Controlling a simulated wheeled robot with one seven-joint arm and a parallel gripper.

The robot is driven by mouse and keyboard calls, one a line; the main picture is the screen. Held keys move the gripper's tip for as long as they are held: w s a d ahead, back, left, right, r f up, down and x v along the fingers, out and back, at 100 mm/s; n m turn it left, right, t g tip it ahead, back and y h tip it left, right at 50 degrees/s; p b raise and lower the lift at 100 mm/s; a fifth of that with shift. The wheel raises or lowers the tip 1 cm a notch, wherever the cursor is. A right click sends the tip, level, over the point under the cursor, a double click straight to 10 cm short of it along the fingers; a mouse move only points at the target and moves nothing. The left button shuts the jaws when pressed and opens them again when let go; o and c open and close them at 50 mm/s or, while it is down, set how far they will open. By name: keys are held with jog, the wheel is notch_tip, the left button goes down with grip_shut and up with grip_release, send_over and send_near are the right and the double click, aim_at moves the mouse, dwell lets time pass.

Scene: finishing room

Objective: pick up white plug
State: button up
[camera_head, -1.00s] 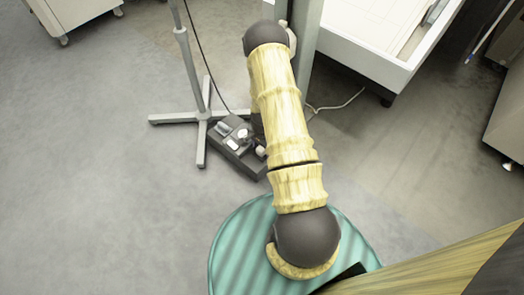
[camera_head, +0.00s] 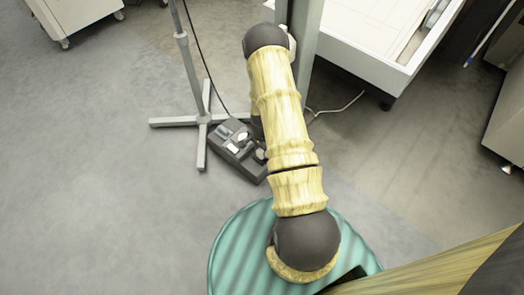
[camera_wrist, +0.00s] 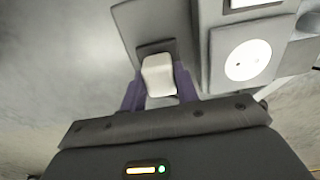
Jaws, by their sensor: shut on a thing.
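In the wrist view the white plug (camera_wrist: 159,76) is a small, rounded white block. It sits between the two purple fingers of my gripper (camera_wrist: 160,88), which is shut on it. Behind the plug is a dark square recess in a grey panel of the socket box (camera_wrist: 208,12); I cannot tell whether the plug touches it. In the head view the grey socket box (camera_head: 236,146) lies on the floor, and my arm hides the gripper and part of the box.
A white round socket (camera_wrist: 247,60) is right of the plug in the wrist view. A grey stand (camera_head: 202,118) with a cross foot and a black cable is beside the box. A white table (camera_head: 385,45) stands at the back right.

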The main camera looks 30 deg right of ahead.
notch_tip(320, 180, up, 9)
jog(key=p, duration=0.5)
jog(key=shift+r, duration=0.15)
jog(key=o, duration=0.4)
grip_shut()
jog(key=shift+w+a+f, duration=0.15)
jog(key=shift+w+a, duration=0.35)
jog(key=shift+w, duration=1.1)
jog(key=shift+w+a+f, duration=0.2)
jog(key=shift+w+a, duration=0.3)
jog(key=shift+w, duration=1.1)
jog(key=shift+w+a+f, duration=0.15)
jog(key=shift+w+a, duration=0.35)
jog(key=shift+w, duration=1.1)
jog(key=shift+f, duration=0.15)
jog(key=shift+f+b, duration=1.3)
jog(key=shift+f, duration=0.95)
